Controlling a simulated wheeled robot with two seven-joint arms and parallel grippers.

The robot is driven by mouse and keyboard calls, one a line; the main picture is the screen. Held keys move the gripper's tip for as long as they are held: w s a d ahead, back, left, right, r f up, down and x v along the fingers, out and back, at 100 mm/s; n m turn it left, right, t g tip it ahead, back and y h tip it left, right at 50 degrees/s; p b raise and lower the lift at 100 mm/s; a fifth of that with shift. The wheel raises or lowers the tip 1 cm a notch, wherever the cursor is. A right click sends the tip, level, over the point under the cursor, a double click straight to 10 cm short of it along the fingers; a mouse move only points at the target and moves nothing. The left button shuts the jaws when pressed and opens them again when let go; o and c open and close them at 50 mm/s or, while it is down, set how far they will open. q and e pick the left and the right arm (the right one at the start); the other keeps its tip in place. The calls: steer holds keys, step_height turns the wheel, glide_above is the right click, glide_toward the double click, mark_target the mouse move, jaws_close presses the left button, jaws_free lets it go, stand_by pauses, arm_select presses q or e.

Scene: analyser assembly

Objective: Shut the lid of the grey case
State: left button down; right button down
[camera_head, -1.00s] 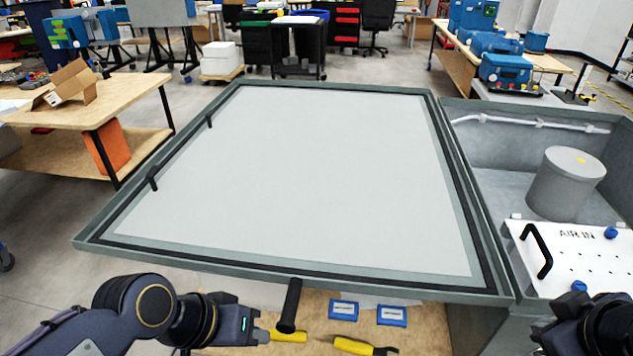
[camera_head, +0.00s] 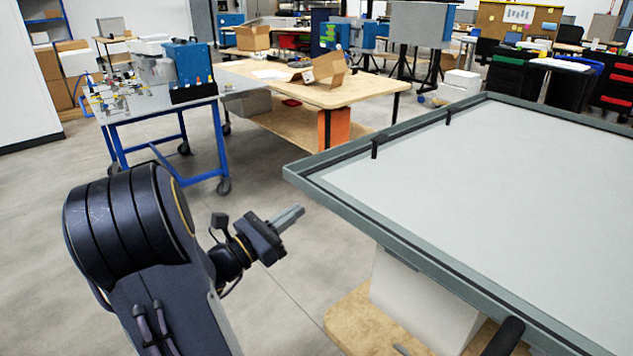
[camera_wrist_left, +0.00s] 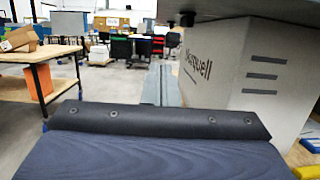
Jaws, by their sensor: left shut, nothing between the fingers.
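The lid (camera_head: 500,180) of the grey case is a wide flat panel with a light inside face and a raised grey-green rim. It lies open, about level, at the right of the head view and runs out of the picture. The case body is out of this view. My left gripper (camera_head: 290,217) is shut and empty, left of the lid's near-left corner and apart from it. In the left wrist view its fingers (camera_wrist_left: 160,86) point forward, and the lid's edge (camera_wrist_left: 240,14) crosses the top right. My right gripper is not in view.
A black handle (camera_head: 505,338) sits at the lid's front edge. A wooden table (camera_head: 335,92) and blue-framed cart (camera_head: 160,110) stand behind. The floor at left is clear.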

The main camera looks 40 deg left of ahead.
mark_target(326, 171)
arm_select(q)
steer(key=shift+w+d+r+p, duration=0.1)
steer(key=shift+w+r+p, duration=0.2)
steer(key=shift+w+r, duration=1.05)
steer(key=shift+w+d+r+p, duration=0.1)
steer(key=shift+w+r+p, duration=0.2)
steer(key=shift+w+r, duration=1)
steer(key=shift+w+d+r+p, duration=0.1)
steer(key=shift+w+r+p, duration=0.35)
steer(key=shift+w, duration=1.65)
steer(key=shift+r, duration=0.15)
steer(key=shift+a, duration=0.1)
